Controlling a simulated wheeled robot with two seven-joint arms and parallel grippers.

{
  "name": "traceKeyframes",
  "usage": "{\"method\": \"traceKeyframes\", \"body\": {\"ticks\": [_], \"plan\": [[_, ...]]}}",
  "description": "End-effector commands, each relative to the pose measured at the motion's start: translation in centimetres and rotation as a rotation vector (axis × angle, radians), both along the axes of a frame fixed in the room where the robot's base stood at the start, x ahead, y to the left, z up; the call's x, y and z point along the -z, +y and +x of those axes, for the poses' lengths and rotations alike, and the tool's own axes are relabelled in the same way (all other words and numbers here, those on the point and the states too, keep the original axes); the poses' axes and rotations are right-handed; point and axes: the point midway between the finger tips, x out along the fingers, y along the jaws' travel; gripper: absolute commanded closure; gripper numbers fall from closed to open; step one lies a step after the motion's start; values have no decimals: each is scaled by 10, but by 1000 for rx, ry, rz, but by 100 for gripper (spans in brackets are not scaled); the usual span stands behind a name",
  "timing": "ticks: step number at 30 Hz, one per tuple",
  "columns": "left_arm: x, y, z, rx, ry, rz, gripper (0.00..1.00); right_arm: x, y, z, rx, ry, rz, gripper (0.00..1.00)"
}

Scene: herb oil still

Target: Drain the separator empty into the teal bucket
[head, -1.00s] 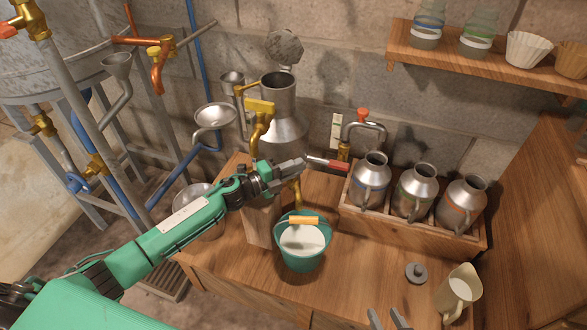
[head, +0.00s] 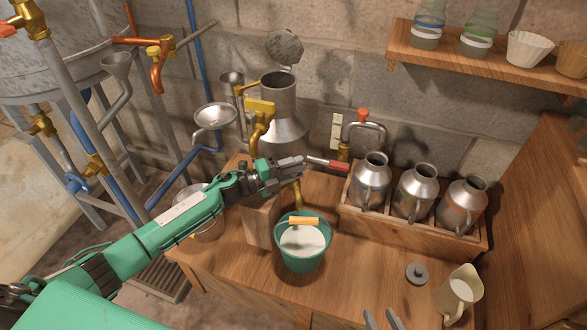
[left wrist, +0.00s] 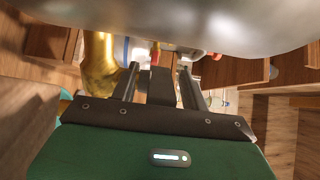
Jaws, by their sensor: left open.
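The separator (head: 279,95) is a grey metal vessel behind the wooden bench, with brass pipework in front; its rounded metal belly (left wrist: 190,18) fills the top of the left wrist view. A red-handled lever (head: 327,164) points right from near its brass outlet (head: 298,195). The teal bucket (head: 302,262) stands below the outlet, holding whitish liquid. My left gripper (head: 301,165) is open at the lever's inner end; whether the lever lies between its fingers is unclear. The red handle (left wrist: 155,50) shows beyond the fingers. My right gripper (head: 383,319) is partly visible at the bottom edge, fingers apart and empty.
A wooden crate (head: 400,233) with three metal cans stands right of the bucket. A grey lid (head: 416,273) and a cream jug (head: 460,293) are at the front right. A wooden block (head: 260,222) stands left of the bucket.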

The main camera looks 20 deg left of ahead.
Motion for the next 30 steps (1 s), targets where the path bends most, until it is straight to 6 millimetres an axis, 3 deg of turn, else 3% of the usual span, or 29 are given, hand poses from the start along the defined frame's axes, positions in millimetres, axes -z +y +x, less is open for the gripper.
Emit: {"method": "traceKeyframes", "body": {"ticks": [5, 19, 30], "plan": [[1, 14, -12, -2, 1, 3, 55, 0, -1, -1, 0, 12, -7, 64], [1, 85, -73, -1, 3, 3, 55, 0, -14, -1, 8, 73, -52, 64], [0, 105, -89, 0, -1, 1, 55, -2, -15, 2, 7, 82, -59, 64]]}}
